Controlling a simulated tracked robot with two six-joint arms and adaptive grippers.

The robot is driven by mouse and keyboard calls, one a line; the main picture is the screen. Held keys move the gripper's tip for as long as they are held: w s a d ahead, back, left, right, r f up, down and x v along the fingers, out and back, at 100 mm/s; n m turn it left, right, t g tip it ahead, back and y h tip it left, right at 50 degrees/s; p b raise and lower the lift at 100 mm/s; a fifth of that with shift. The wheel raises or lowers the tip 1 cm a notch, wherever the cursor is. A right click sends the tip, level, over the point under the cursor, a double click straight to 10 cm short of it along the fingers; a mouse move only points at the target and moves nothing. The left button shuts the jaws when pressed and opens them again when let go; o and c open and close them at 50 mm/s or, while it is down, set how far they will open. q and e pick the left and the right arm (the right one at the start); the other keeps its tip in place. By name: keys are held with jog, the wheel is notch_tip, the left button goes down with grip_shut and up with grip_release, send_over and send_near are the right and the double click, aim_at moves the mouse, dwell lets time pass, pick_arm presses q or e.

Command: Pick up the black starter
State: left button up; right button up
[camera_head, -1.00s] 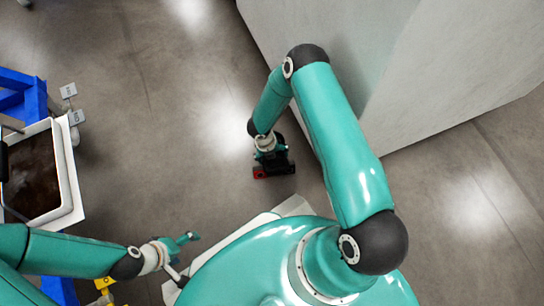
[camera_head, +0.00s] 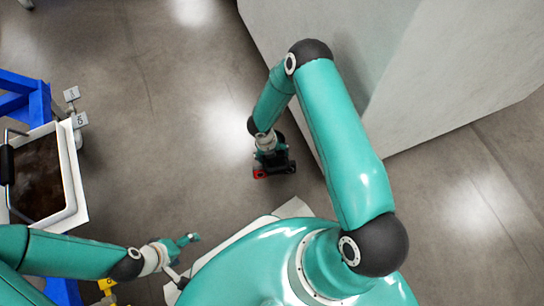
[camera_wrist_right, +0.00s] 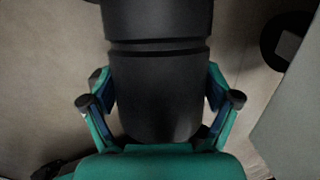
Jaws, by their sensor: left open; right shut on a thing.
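The black starter (camera_wrist_right: 160,40) is a thick dark cylinder with grooves around it, filling the middle of the right wrist view. My right gripper (camera_wrist_right: 158,92) is shut on it, with one finger on each side. In the head view the right gripper (camera_head: 270,156) points down, and a black piece with a red end, the starter (camera_head: 281,170), shows at its tip. Part of it is hidden behind the gripper. My left gripper (camera_head: 188,239) is open and empty, low at the left near my body.
A white-rimmed bin (camera_head: 75,192) with a dark brown inside stands at the left on a blue frame (camera_head: 25,97). A large pale block (camera_head: 330,60) stands behind my right arm. Open grey floor (camera_head: 160,130) lies between.

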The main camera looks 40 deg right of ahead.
notch_tip(320, 180, up, 16)
jog(key=p, duration=0.7)
jog(key=s+a+r+b, duration=0.3)
jog(key=s+a, duration=0.1)
jog(key=s, duration=0.4)
jog(key=shift+s+r, duration=0.25)
jog(key=shift+r, duration=0.15)
dwell(0.4)
